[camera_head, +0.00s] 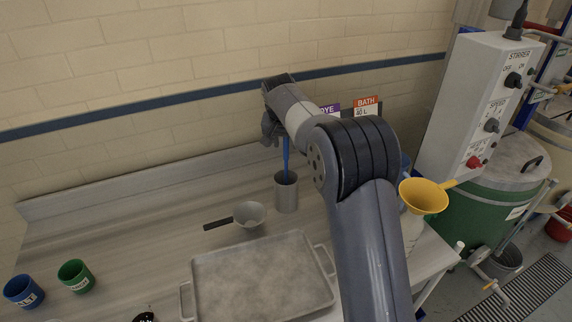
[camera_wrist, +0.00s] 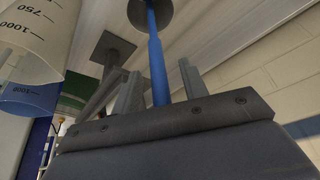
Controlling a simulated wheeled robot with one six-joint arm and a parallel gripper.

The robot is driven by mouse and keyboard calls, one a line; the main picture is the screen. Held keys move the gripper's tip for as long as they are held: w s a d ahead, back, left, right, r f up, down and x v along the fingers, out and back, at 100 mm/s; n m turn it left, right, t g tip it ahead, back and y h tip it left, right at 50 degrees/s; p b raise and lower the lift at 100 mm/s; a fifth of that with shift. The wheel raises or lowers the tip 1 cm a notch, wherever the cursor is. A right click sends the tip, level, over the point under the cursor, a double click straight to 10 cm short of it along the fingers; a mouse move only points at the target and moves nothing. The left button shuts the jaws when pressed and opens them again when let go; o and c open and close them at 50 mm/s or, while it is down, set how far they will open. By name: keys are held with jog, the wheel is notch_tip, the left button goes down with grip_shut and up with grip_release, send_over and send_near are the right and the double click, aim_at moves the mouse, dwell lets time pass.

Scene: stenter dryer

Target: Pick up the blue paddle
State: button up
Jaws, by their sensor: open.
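The blue paddle (camera_head: 286,152) stands nearly upright in a grey metal cup (camera_head: 287,195) on the bench, its lower end hidden inside. My gripper (camera_head: 269,130) is at the paddle's upper part, and the paddle's top is hidden behind my gripper and arm. In the wrist view, the blue shaft (camera_wrist: 157,62) runs between the two open fingers (camera_wrist: 160,80), with a gap on each side. I cannot tell whether it is at finger depth. The cup (camera_wrist: 150,12) shows at the top of the wrist view.
A small pan (camera_head: 249,213) with a dark handle lies left of the cup. A grey tray (camera_head: 205,290) is in front. Blue (camera_head: 22,291) and green (camera_head: 75,276) cups stand at left. A yellow funnel (camera_head: 424,196) and a stirrer control box (camera_head: 470,105) are at right.

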jog(key=shift+w+f, duration=0.1)
jog(key=shift+f, duration=0.2)
jog(key=shift+c, duration=0.2)
grip_shut()
